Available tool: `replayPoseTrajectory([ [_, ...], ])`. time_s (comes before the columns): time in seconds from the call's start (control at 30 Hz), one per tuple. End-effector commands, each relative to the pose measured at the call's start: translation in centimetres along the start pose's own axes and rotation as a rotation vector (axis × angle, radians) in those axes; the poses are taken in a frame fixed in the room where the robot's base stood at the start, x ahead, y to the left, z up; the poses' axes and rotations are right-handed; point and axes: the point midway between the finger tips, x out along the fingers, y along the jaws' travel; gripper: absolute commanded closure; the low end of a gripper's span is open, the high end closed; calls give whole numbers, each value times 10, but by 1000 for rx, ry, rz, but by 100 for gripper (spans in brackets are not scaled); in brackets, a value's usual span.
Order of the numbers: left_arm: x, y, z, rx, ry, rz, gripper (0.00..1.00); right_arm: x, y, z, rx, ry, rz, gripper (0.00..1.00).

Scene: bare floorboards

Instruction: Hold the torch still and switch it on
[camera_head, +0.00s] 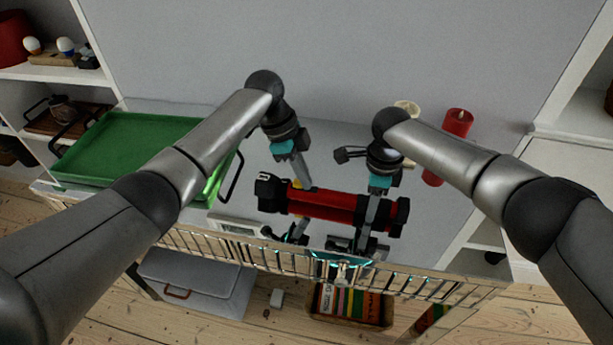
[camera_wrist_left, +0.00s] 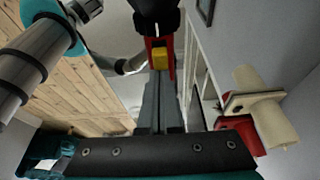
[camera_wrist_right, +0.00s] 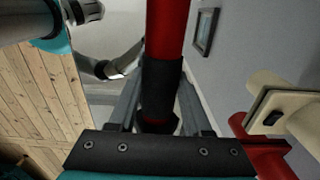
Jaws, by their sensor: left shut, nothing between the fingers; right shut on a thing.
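The torch (camera_head: 325,206) is red with black ends and lies across the tabletop in the head view. A yellow switch (camera_head: 297,184) shows on its upper side, near the left end. My right gripper (camera_head: 368,222) is shut around the torch near its right end. In the right wrist view the fingers (camera_wrist_right: 158,112) flank its black section (camera_wrist_right: 160,85). My left gripper (camera_head: 306,185) is shut and empty, its tips at the torch beside the switch. In the left wrist view the closed fingertips (camera_wrist_left: 160,78) are just below the yellow switch (camera_wrist_left: 160,58); contact is hard to tell.
A green tray (camera_head: 130,130) lies on the left of the table. A metal rail (camera_head: 285,263) runs along the front edge. A grey box (camera_head: 195,285) is below it.

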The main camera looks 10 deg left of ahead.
Motion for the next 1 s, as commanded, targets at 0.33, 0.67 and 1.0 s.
replayPoseTrajectory([
  [0.33, -63, -2, 1, 0, -1, -7, 100, 1, 0, -3, 4, 6, 1, 100],
  [0.67, -98, 0, 0, 0, 0, -3, 100, 1, 0, -2, 3, 6, 1, 100],
  [1.0, -98, 0, 0, 0, 1, -2, 100, 1, 0, -2, 2, 6, 1, 100],
])
